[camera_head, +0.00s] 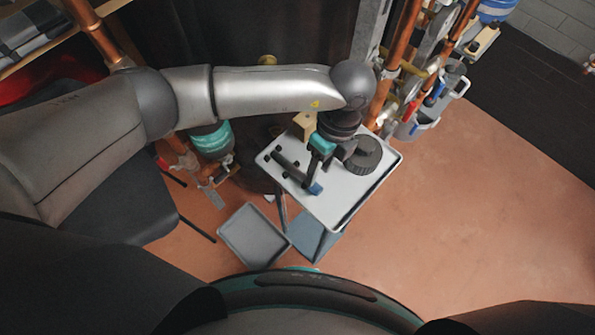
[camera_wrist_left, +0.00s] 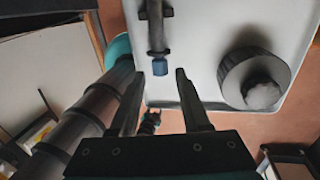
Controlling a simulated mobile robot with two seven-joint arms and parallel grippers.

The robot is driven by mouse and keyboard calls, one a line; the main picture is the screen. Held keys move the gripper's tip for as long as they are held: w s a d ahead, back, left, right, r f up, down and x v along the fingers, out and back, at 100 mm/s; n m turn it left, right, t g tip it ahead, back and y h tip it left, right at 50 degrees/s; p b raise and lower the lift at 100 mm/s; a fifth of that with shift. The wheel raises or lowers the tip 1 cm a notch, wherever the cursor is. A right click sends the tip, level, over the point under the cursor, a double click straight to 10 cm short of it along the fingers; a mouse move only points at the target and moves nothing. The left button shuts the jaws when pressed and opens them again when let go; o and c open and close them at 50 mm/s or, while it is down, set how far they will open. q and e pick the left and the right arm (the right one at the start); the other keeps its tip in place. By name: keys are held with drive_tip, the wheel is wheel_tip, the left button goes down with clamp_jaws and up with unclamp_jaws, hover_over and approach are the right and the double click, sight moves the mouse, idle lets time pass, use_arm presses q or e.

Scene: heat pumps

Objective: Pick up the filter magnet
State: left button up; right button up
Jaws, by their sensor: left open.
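The filter magnet (camera_head: 291,168) looks like a dark rod with side knobs and a blue end, lying on the light grey tray table (camera_head: 345,205). In the left wrist view, the filter magnet (camera_wrist_left: 157,38) points its blue end toward my left gripper (camera_wrist_left: 160,74). The open fingers sit either side of the line of the rod, near the blue end, with nothing held between them. In the head view, my left gripper (camera_head: 315,172) hangs over the tray and partly hides it. Whether the fingers are at the rod's height is unclear. My right gripper is not in view.
A dark round cap (camera_head: 363,155) lies on the tray to the right of the rod; a tan block (camera_head: 304,124) is at the back. Copper pipes (camera_head: 398,60) rise behind the tray. A grey bin (camera_head: 253,236) stands on the floor. The floor at right is clear.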

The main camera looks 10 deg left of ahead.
sight(316, 185)
use_arm(q)
drive_tip(key=f, duration=0.2)
drive_tip(key=s+f+b, duration=0.1)
drive_tip(key=f, duration=0.2)
drive_tip(key=shift+a, duration=0.2)
clamp_jaws()
idle(0.3)
